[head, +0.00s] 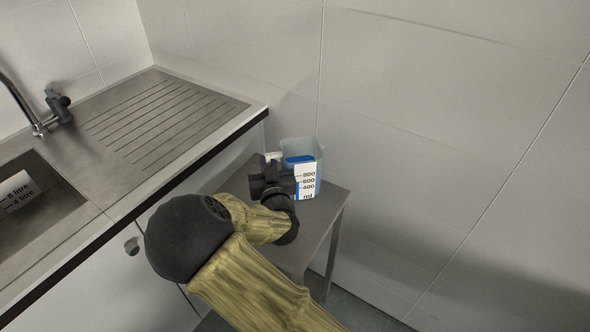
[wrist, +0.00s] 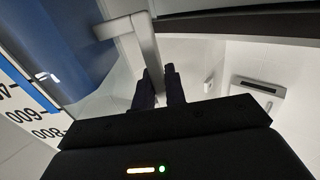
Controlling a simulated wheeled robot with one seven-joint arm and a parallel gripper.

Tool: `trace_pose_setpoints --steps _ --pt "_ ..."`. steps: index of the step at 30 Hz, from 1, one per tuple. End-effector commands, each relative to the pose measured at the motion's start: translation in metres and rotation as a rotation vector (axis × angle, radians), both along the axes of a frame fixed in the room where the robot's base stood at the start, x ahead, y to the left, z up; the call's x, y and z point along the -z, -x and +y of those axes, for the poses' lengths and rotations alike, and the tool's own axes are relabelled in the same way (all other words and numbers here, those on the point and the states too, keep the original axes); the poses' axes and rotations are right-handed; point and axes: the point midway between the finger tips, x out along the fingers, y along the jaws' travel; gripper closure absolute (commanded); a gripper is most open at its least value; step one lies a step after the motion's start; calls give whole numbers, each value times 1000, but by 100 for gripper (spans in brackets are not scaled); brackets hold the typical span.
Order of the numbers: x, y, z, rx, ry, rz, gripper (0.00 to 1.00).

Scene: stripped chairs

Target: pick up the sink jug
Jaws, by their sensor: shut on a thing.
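A clear measuring jug (head: 307,178) with a blue part inside and a white scale marked 400 to 800 ml is at the small grey side table. My gripper (head: 280,182) is beside its left side. In the wrist view the jug's blue wall (wrist: 65,40) and scale fill the left. The fingers (wrist: 160,88) are closed on its pale handle (wrist: 142,48). Whether the jug's base touches the table cannot be told. Another white container (head: 18,188), marked 4 litre and 6 litre, lies in the sink, cut off by the left edge.
The grey side table (head: 325,215) stands against the tiled wall, right of the counter's dark edge. The sink (head: 50,215), tap (head: 40,125) and ribbed drainboard (head: 165,110) are on the left. The drainboard is clear.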

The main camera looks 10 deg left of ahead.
Motion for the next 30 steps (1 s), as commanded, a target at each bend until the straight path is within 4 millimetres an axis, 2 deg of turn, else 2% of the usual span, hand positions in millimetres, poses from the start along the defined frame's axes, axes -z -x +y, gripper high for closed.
trace_pose_setpoints --steps 17,30 --pt "-14 0 1 -2 -3 -4 100" --pt "-51 -1 -1 2 -4 -4 100"
